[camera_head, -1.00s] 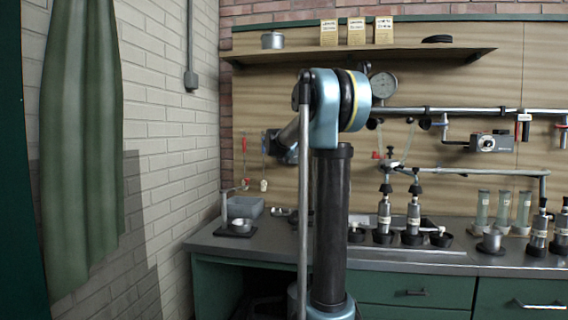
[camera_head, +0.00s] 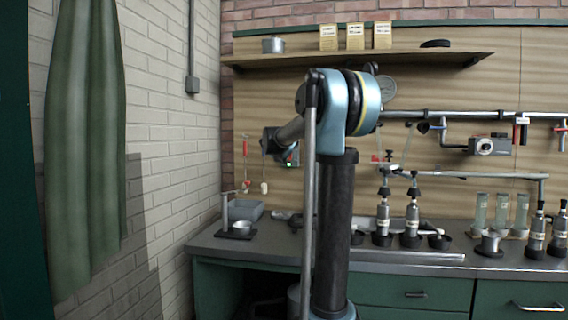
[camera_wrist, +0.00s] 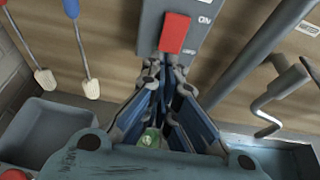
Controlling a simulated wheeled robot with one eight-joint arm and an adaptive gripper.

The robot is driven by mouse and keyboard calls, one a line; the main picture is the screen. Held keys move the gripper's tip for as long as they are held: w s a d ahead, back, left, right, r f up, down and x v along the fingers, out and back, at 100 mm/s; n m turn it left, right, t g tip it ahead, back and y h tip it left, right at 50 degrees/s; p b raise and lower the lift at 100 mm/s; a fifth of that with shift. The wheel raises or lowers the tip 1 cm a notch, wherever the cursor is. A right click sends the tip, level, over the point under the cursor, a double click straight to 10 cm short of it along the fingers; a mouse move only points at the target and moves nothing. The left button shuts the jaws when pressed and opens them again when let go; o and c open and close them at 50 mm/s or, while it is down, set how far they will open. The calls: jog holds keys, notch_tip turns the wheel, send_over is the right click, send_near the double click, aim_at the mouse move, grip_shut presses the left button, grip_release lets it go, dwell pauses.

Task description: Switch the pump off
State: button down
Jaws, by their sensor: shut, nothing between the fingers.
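A grey switch box (camera_wrist: 196,22) with a red rocker (camera_wrist: 174,33) is at the top centre of the wrist view. An "ON" label is beside the rocker's upper right. My gripper (camera_wrist: 164,72) is shut and empty, its fingertips just below the rocker in the picture. I cannot tell whether they touch the box. A small green round thing (camera_wrist: 150,138) shows between the finger links. In the head view my arm blocks most of this area, and a small dark part with a green spot (camera_head: 292,157) shows beside the arm's end. I cannot make out the pump for certain.
A grey pipe (camera_wrist: 262,48) and a bent crank (camera_wrist: 272,105) are close on the right. Bottles (camera_head: 383,218) stand on the bench to the right.

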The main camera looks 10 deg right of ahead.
jog(key=v, duration=1)
jog(key=shift+d+r, duration=0.15)
jog(key=shift+r, duration=0.2)
jog(key=shift+w+f, duration=0.1)
jog(key=shift+w, duration=0.05)
jog(key=shift+s+f+g, duration=0.4)
jog(key=shift+f+g, duration=0.05)
jog(key=shift+g, duration=0.05)
jog(key=shift+w+r+x, duration=0.1)
jog(key=shift+r+x, duration=0.05)
jog(key=shift+x, duration=2.15)
jog(key=shift+w+r+x, duration=0.15)
jog(key=shift+r+x, duration=0.05)
jog(key=shift+x, duration=2.1)
jog(key=shift+w+r+x, duration=0.1)
jog(key=shift+r+x, duration=0.05)
jog(key=shift+x, duration=2.1)
jog(key=shift+a, duration=0.25)
